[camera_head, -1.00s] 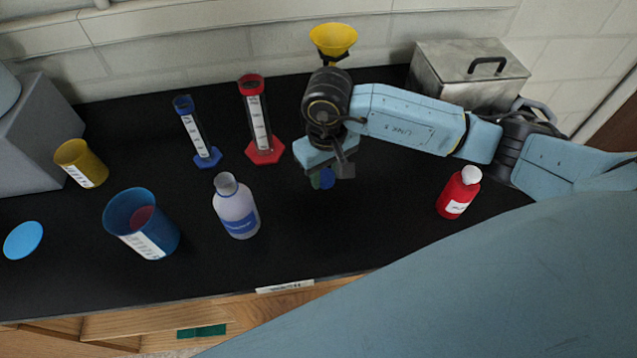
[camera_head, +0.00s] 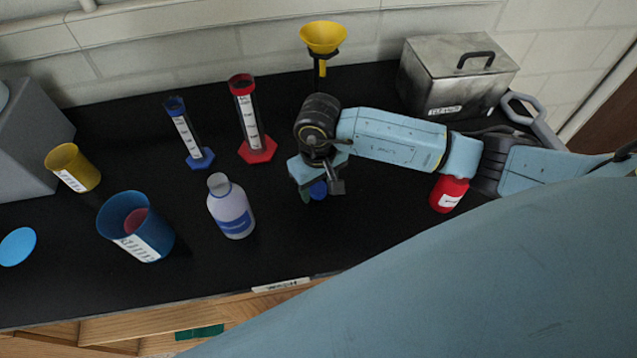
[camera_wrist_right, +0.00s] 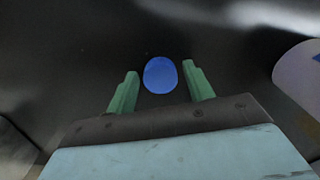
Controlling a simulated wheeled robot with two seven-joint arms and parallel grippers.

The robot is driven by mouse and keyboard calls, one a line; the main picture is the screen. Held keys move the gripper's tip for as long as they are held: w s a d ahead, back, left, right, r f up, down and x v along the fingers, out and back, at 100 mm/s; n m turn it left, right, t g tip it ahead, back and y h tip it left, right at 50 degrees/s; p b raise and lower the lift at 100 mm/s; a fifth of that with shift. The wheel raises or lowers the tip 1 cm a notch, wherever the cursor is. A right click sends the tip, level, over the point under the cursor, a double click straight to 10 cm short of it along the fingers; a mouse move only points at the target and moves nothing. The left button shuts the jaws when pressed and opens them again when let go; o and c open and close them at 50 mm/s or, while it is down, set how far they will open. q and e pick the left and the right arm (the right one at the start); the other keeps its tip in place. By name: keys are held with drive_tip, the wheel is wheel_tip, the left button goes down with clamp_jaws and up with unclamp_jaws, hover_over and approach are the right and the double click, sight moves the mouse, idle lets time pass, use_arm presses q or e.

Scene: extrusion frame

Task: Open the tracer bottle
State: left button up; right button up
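A pale translucent bottle with a blue label (camera_head: 231,213) stands upright on the black bench, its neck showing no cap. Its label is too small to read, so I cannot confirm it is the tracer bottle. My right gripper (camera_head: 320,190) is to the right of this bottle, pointing down. A round blue cap (camera_head: 318,189) sits between its fingers. In the right wrist view the cap (camera_wrist_right: 161,75) lies between the green fingertips (camera_wrist_right: 160,82) and appears held. A pale shape (camera_wrist_right: 300,68), probably the bottle, is cut off at the right edge. My left gripper is out of view.
A blue beaker (camera_head: 140,232), blue disc (camera_head: 17,246) and yellow cup (camera_head: 75,168) stand left. Blue (camera_head: 187,135) and red (camera_head: 250,120) cylinders, a yellow funnel (camera_head: 323,37) and a metal box (camera_head: 455,80) stand behind. A red bottle (camera_head: 449,194) is partly behind my arm.

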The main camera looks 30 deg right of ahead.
sight(319, 188)
drive_tip(key=shift+o, duration=0.2)
drive_tip(key=shift+r, duration=0.1)
drive_tip(key=shift+r+p, duration=0.15)
drive_tip(key=shift+p, duration=0.2)
wheel_tip(319, 188, up, 12)
drive_tip(key=b, duration=0.2)
